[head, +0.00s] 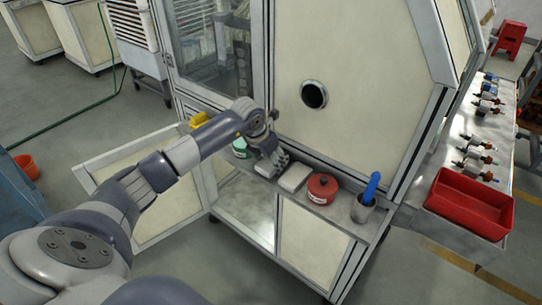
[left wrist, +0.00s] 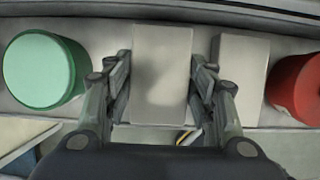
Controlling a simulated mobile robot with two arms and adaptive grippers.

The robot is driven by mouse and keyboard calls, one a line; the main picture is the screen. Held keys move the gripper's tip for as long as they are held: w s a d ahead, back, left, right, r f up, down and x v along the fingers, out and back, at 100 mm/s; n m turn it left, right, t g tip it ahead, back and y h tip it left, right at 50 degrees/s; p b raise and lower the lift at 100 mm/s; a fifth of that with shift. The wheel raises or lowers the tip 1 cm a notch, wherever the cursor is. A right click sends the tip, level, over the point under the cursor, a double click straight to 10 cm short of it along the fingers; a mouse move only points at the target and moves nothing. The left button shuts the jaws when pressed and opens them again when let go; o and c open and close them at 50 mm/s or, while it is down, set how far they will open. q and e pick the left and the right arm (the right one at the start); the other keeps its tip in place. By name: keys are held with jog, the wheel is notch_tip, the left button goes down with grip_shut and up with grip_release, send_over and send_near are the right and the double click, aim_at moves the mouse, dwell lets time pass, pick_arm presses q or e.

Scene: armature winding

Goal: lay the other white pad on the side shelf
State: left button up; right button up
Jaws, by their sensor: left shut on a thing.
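My left gripper (head: 275,168) is low over the narrow grey shelf (head: 341,211) along the front of the cream machine. In the left wrist view its two fingers (left wrist: 162,88) are shut on a white pad (left wrist: 162,70), one on each side. Whether this pad touches the shelf is hard to tell. A second white pad (head: 294,177) lies on the shelf just right of the gripper; it also shows in the left wrist view (left wrist: 243,75), close beside the right finger and apart from the held pad. My right gripper is not in view.
A green round container (head: 240,148) stands left of the gripper. A red round pot (head: 322,187) and a grey cup (head: 362,208) with a blue handle stand right of the pads. The machine wall rises behind the shelf. An open cabinet door (head: 150,190) is below left.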

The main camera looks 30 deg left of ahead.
pick_arm(q)
jog(key=shift+f, duration=0.2)
jog(key=o, duration=0.6)
jog(key=shift+f, duration=0.1)
jog(key=b+v, duration=0.4)
jog(key=v, duration=0.8)
